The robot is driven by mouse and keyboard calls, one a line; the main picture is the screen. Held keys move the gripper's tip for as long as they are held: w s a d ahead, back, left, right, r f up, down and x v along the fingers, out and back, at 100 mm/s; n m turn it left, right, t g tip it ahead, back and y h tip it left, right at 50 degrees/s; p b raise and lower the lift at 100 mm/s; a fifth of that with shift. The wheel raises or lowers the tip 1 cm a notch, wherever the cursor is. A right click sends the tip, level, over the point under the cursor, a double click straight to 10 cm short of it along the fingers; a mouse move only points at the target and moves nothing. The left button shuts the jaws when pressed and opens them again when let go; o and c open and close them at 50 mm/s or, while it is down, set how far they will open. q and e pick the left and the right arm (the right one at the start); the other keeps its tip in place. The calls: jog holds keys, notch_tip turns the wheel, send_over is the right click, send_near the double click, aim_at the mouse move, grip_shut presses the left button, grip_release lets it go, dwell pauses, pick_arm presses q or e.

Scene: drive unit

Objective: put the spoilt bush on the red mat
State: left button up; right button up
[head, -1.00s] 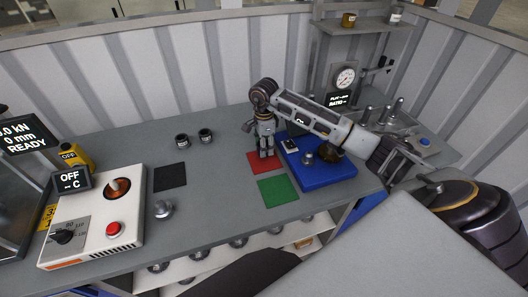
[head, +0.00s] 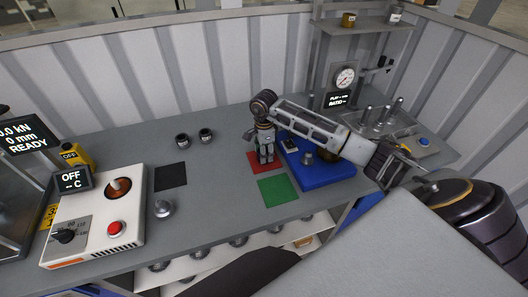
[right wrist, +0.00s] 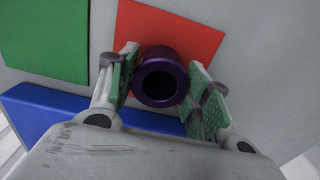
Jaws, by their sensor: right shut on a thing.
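My right gripper (head: 265,161) points down at the red mat (head: 254,167) on the grey bench. In the right wrist view its green-padded fingers (right wrist: 160,88) are shut on a dark purple bush (right wrist: 160,58), whose open bore faces the camera. The red mat (right wrist: 192,28) lies behind the bush in that view. I cannot tell whether the bush touches the mat. In the head view the fingers mostly hide the bush. My left gripper is not in view.
A green mat (head: 278,191) lies in front of the red one, and a blue tray (head: 320,179) stands to the right. Two dark bushes (head: 182,141) (head: 205,135) stand at the back. A black mat (head: 170,177) and heater box (head: 95,235) are left.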

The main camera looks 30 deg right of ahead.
jog(key=o, duration=0.9)
jog(key=shift+f, duration=0.1)
jog(key=shift+o, duration=0.2)
jog(key=shift+r, duration=0.2)
notch_tip(320, 180, up, 12)
jog(key=b, duration=0.2)
dwell(0.6)
